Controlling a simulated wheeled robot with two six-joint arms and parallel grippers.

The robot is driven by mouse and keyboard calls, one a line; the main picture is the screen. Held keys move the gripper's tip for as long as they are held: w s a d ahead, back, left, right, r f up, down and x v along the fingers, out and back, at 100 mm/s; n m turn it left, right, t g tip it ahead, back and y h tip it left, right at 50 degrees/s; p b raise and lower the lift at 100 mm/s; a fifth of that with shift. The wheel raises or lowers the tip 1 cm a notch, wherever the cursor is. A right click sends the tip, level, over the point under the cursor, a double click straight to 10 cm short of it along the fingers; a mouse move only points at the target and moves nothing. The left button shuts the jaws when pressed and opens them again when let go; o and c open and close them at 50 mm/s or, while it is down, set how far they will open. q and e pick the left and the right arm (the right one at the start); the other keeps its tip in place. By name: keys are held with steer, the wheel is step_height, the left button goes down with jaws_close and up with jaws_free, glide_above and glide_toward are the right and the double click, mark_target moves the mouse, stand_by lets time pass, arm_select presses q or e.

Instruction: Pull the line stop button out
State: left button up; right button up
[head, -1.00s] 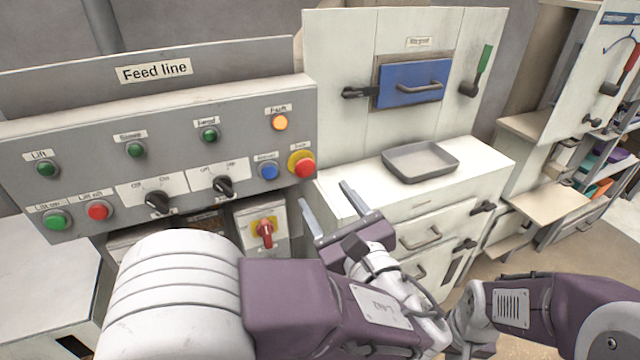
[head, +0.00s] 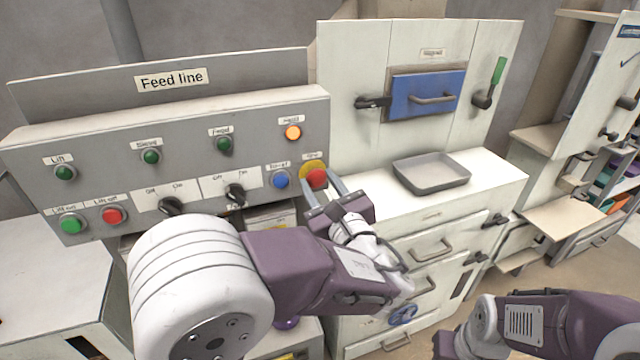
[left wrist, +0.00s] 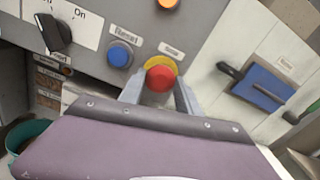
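The line stop button is a red mushroom head on a yellow surround (head: 316,177), at the right end of the Feed line panel (head: 100,190). It also shows in the left wrist view (left wrist: 160,78). My left gripper (head: 322,186) is open in front of it, one finger on each side of the red head. In the left wrist view the fingers (left wrist: 159,92) stand apart around the lower part of the button; I cannot tell whether they touch it. My right arm shows at the lower right, but its gripper fingers are not visible.
A blue reset button (head: 280,179) sits just left of the stop button, with a lit orange lamp (head: 293,133) above. Black selector knobs (head: 236,194) are further left. A grey tray (head: 432,187) rests on the white cabinet to the right.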

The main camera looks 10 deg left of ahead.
arm_select(q)
jaws_close()
steer(key=shift+s+d+f, duration=0.1)
steer(key=shift+s+d, duration=0.2)
steer(key=shift+s, duration=0.1)
steer(key=o, duration=1.2)
jaws_free()
steer(key=shift+s+d, duration=0.1)
steer(key=shift+s, duration=0.05)
arm_select(e)
steer(key=shift+s+d, duration=0.2)
steer(key=shift+s, duration=0.1)
arm_select(q)
steer(key=v, duration=0.9)
arm_select(e)
steer(key=shift+f, duration=0.15)
